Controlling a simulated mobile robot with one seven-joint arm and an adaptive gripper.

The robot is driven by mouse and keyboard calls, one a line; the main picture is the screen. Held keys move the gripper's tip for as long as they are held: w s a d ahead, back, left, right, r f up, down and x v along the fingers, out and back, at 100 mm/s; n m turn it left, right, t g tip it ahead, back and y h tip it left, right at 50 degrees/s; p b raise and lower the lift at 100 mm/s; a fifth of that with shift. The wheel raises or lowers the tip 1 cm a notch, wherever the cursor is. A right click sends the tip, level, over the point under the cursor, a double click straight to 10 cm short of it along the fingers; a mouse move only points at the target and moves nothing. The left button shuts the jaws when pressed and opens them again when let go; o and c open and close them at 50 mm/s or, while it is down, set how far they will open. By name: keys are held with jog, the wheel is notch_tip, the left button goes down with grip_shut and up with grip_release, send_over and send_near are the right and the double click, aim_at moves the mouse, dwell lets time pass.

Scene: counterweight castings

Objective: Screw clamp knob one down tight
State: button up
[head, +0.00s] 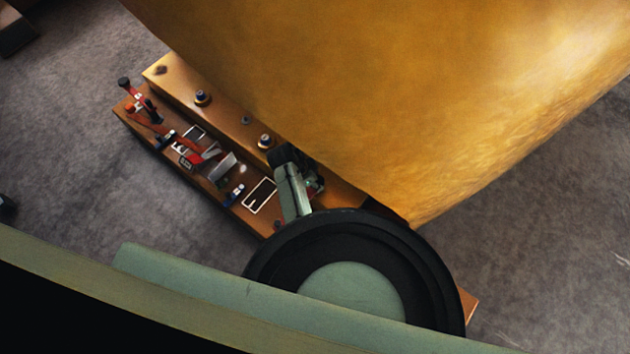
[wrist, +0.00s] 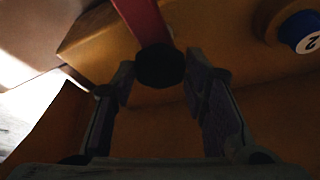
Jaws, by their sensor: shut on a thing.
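My gripper (wrist: 158,82) shows its two fingers on either side of a black round end (wrist: 160,68) of a red bar (wrist: 145,20). It is shut on that black end. I see no number on it, so I cannot tell whether it is clamp knob one. A blue knob with a white face marked 2 (wrist: 303,34) stands at the upper right of the wrist view, apart from the fingers. In the head view, my gripper (head: 290,158) is at the right part of the orange bench, partly hidden by my arm, with a bit of red beside it.
The orange bench (head: 225,120) bears dark round fittings (head: 202,97), red-handled tools (head: 140,116) and a white-framed plate (head: 260,195). A large yellow casting (head: 400,90) overhangs its back right side. Grey floor (head: 60,110) is open to the left.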

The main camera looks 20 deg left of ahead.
jog(key=shift+w+a+r+m+g+h+b, duration=0.1)
jog(key=shift+m+g+h+b, duration=0.15)
jog(key=shift+m, duration=0.55)
jog(key=shift+w+a+r+m+g+h+b, duration=0.15)
jog(key=shift+m+b, duration=0.2)
jog(key=shift+m, duration=0.45)
jog(key=shift+d+f, duration=0.1)
jog(key=o, duration=1.2)
jog(key=shift+s, duration=0.1)
jog(key=shift+c, duration=0.2)
jog(key=v, duration=1.2)
